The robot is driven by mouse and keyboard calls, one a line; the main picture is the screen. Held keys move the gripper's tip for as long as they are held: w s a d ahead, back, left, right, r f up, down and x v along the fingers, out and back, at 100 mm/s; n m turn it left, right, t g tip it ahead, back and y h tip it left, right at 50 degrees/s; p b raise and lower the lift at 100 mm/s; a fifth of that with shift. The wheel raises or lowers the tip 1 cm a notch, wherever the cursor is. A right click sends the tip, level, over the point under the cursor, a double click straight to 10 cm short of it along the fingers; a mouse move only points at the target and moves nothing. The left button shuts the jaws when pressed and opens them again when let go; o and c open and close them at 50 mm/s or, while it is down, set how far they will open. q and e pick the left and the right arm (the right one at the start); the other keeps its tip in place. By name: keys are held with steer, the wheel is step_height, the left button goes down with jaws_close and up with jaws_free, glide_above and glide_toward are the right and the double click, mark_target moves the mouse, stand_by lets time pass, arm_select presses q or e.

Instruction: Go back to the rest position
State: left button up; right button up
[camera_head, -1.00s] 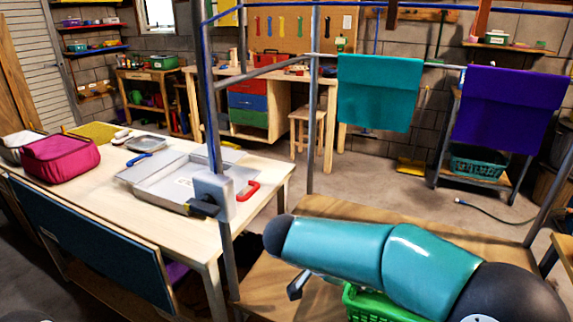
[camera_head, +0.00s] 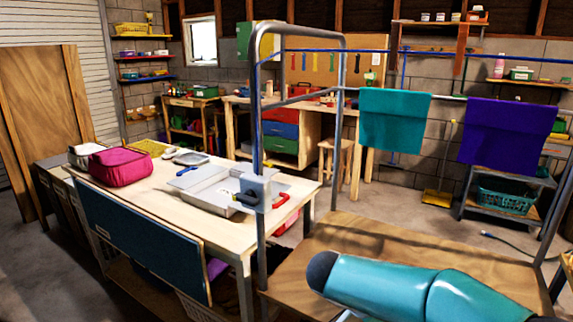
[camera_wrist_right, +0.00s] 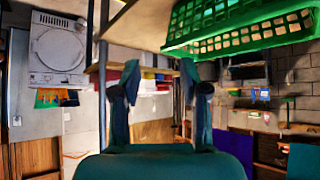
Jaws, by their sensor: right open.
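My right arm shows as teal links at the lower right of the head view, and its gripper is out of that picture. In the right wrist view my right gripper (camera_wrist_right: 160,84) is open, with two dark fingers apart and nothing between them. A green basket (camera_wrist_right: 240,44) is near it, at the upper right of that view, apart from the fingers as far as I can tell. My left arm and gripper are in neither view.
A wooden surface (camera_head: 345,248) with a metal frame (camera_head: 262,130) around it lies under my right arm. A teal towel (camera_head: 393,120) and a purple towel (camera_head: 507,130) hang behind. A table (camera_head: 150,195) at left holds a metal tray (camera_head: 212,186) and a pink bag (camera_head: 122,166).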

steer(key=s+d+f+n+g+y+p, duration=0.1)
steer(key=s+d+f+g+y+p, duration=0.15)
steer(key=s+f, duration=0.45)
steer(key=s+d+f+g+y+p, duration=0.1)
steer(key=s+d+f+g+p, duration=0.25)
steer(key=f, duration=0.55)
steer(key=s+a+f+n+y+p, duration=0.1)
steer(key=s+a+f+n+y, duration=0.2)
steer(key=s+a+f+y, duration=0.35)
steer(key=s+a+f+n+y, duration=0.3)
steer(key=s+a, duration=0.6)
steer(key=s, duration=0.1)
steer(key=w+f+n+t, duration=0.1)
steer(key=w+n+t, duration=0.4)
steer(key=w+n, duration=0.1)
steer(key=shift+w+a+f+n, duration=0.15)
steer(key=shift+w+f+n, duration=0.15)
steer(key=shift+w+f, duration=0.1)
